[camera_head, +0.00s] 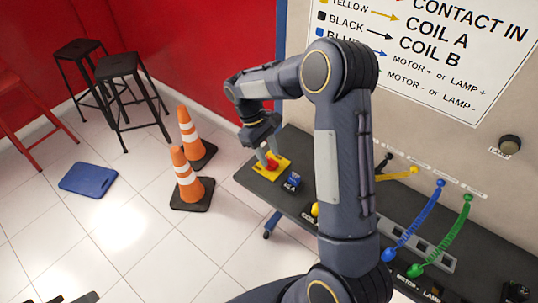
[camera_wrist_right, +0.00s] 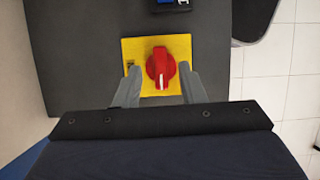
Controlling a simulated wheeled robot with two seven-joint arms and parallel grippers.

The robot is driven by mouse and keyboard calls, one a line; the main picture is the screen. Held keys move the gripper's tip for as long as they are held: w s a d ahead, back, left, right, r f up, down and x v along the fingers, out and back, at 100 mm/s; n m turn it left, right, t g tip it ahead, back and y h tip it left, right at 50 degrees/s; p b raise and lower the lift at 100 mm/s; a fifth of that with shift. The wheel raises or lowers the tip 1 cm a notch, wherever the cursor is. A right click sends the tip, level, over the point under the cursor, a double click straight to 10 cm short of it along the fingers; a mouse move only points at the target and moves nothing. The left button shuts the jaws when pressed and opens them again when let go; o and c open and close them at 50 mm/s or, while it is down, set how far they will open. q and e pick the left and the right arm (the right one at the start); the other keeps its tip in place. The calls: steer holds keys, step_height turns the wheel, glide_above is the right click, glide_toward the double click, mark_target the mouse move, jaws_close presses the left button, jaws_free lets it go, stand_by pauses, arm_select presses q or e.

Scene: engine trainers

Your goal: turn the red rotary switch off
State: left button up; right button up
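The red rotary switch (camera_wrist_right: 161,67) sits on a yellow plate (camera_wrist_right: 181,43) on the dark bench, and its white pointer line faces toward the gripper in the right wrist view. In the head view the switch (camera_head: 270,164) shows at the bench's far left end on the yellow plate (camera_head: 261,171). My right gripper (camera_wrist_right: 160,80) is open, with its two grey fingers over the plate on either side of the knob's lower part and gaps visible. In the head view the right gripper (camera_head: 267,156) comes down over the switch. My left gripper is not in view.
A blue block (camera_head: 292,182) stands beside the yellow plate on the bench. Blue (camera_head: 421,215) and green (camera_head: 447,240) coiled leads lie farther right. Two orange cones (camera_head: 188,180), black stools (camera_head: 125,66) and a blue mat (camera_head: 88,180) are on the floor at left.

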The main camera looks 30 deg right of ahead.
steer(key=v, duration=0.6)
steer(key=shift+r+b, duration=0.3)
step_height(320, 180, up, 4)
steer(key=m+t+y, duration=0.1)
steer(key=t+y, duration=0.1)
glide_above(270, 168)
steer(key=s+a+r+m+t+y, duration=0.1)
steer(key=s+a+r+m+t, duration=0.15)
steer(key=s, duration=0.55)
steer(key=s+a+r+m+t+y, duration=0.1)
steer(key=s+r+t+y, duration=0.15)
steer(key=s, duration=0.45)
steer(key=s+a+f+m+t, duration=0.1)
steer(key=s+a+f+t, duration=0.1)
steer(key=s, duration=0.3)
steer(key=shift+s+a+f+m+t, duration=0.3)
steer(key=shift+a+f+m+t, duration=0.1)
steer(key=shift+a+f, duration=0.15)
